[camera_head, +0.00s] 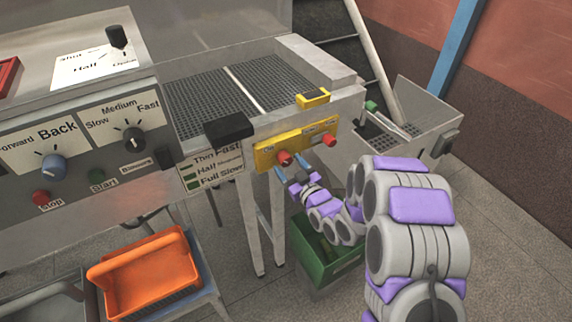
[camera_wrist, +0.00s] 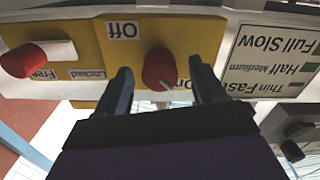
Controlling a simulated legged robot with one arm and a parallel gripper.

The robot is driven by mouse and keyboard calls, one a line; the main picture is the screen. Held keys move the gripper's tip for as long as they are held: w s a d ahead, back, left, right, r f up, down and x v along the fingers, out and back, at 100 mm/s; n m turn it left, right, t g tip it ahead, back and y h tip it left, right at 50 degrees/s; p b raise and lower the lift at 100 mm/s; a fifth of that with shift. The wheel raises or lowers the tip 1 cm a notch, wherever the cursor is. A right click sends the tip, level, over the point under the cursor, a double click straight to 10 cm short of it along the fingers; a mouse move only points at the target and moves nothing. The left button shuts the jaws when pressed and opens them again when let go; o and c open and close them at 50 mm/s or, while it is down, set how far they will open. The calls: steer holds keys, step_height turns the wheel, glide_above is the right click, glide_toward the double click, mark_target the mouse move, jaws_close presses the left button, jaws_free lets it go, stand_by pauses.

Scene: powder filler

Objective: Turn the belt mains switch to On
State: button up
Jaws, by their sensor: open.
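The belt mains switch is a red knob (camera_wrist: 160,68) on a yellow panel (camera_wrist: 90,58). It is the left of two red knobs in the head view (camera_head: 284,157). In the wrist view the labels appear upside down: "Off" is at the knob's upper left, and a partly hidden "On" is at its lower right. A pale mark on the knob shows at its lower edge, towards "On". My gripper (camera_wrist: 163,82) is open, one finger on each side of the knob. In the head view my gripper (camera_head: 291,166) is just below the knob; contact cannot be told.
A second red knob (camera_wrist: 22,60) with "Free" and "Locked" labels is beside it. A label plate (camera_wrist: 270,60) with speed settings is on the other side. A green bin (camera_head: 318,262) is below my arm. An orange tray (camera_head: 145,275) stands at the lower left.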

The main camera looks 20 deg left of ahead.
steer(key=shift+x, duration=1.15)
steer(key=c, duration=1)
steer(key=shift+o, duration=0.2)
